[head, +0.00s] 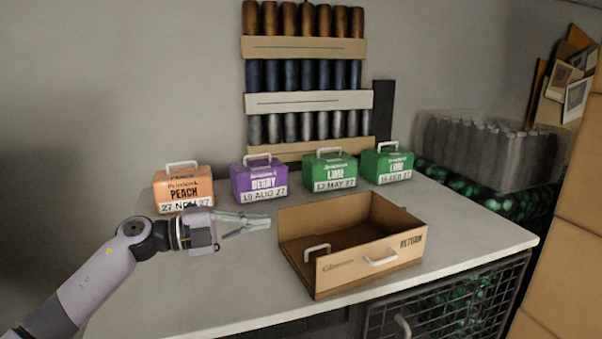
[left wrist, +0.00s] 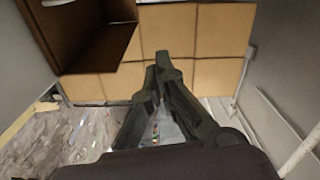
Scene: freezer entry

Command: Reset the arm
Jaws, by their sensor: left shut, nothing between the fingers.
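My left gripper (head: 248,223) is shut and empty in the head view. It hovers over the table, just left of the open cardboard return box (head: 410,243) and in front of the orange and purple cartons. In the left wrist view its fingertips (left wrist: 162,68) come together with nothing between them. The left arm reaches in from the lower left with its elbow low. My right gripper does not show in either view.
Orange peach (head: 183,187), purple berry (head: 259,180) and two green lime cartons, a left one (head: 330,172) and a right one (head: 387,165), line the back of the white table (head: 190,290). A wire cage (head: 450,305) is below. The table's front left is clear.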

